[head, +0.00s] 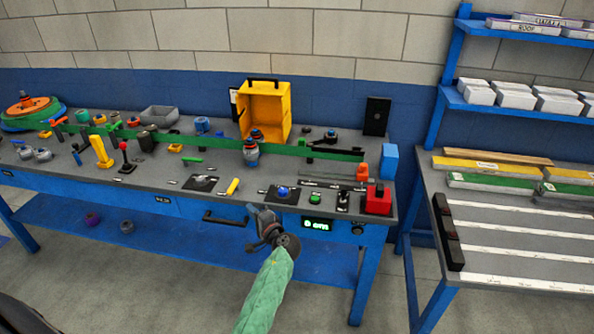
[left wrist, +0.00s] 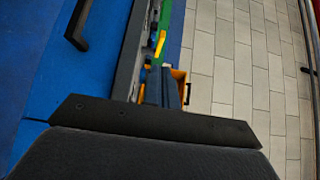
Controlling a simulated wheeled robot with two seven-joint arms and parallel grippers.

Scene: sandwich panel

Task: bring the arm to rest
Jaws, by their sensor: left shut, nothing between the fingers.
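My left gripper (head: 253,210) is in front of the workbench's front edge in the head view, at the end of an arm in a green sleeve. It is shut and empty. In the left wrist view its dark fingers (left wrist: 162,88) lie together, with nothing seen between them. My right gripper is in neither view.
The blue workbench (head: 100,184) carries a yellow box (head: 265,110), a long green bar (head: 310,151), a red block (head: 378,199) and several small parts. A black handle (head: 224,219) sticks out near my gripper. A second bench (head: 500,229) stands right. Floor in front is clear.

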